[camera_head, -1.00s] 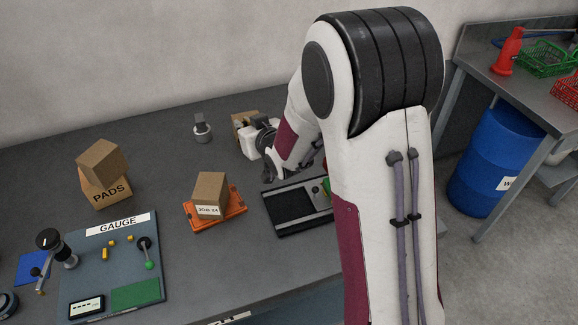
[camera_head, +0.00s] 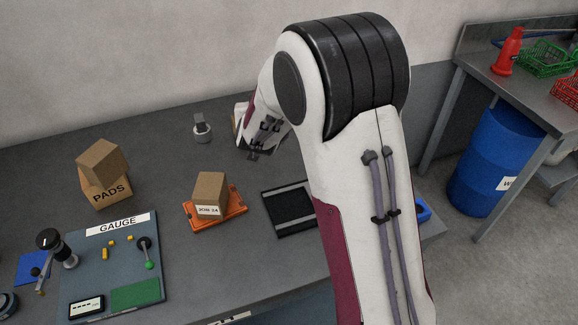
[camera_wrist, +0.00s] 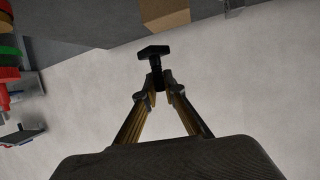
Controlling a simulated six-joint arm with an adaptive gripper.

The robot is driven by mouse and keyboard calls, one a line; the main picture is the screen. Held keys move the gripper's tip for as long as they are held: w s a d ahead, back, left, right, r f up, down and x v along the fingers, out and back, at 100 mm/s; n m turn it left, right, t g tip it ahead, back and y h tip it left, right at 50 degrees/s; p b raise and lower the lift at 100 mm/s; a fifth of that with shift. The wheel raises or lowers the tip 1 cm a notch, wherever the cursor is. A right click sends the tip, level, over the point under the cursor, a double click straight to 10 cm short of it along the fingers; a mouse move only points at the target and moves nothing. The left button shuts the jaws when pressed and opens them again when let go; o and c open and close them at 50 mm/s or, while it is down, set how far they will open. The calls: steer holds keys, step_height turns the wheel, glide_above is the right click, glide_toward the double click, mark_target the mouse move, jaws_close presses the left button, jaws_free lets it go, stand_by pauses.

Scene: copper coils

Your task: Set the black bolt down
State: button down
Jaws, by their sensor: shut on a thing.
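The black bolt (camera_wrist: 154,54) shows in the wrist view, its wide head pointing away from my gripper (camera_wrist: 159,88). The fingertips are shut on its shank, and only pale wall or floor shows behind it. In the head view my gripper (camera_head: 258,150) is over the back of the grey bench, right of a small grey stand. My arm hides part of that area, and the bolt is too small to make out clearly there.
The grey stand (camera_head: 202,131) and PADS boxes (camera_head: 106,190) stand further left. Bare bench (camera_head: 150,150) lies between them.

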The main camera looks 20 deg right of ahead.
steer(key=w+d+r+m+g+h, duration=0.1)
steer(key=w+d+m+g+h, duration=0.35)
steer(key=d+m+h, duration=0.3)
steer(key=s+f+m+g+h, duration=0.3)
steer(key=s+f+m+g, duration=0.2)
steer(key=s+m+g, duration=0.3)
steer(key=s, duration=0.2)
steer(key=shift+s+a+f, duration=0.3)
steer(key=shift+s+a, duration=0.05)
steer(key=shift+s, duration=0.05)
stand_by(0.4)
steer(key=shift+f+g, duration=0.1)
steer(key=shift+g, duration=0.15)
steer(key=shift+f, duration=3.05)
steer(key=shift+f, duration=1.85)
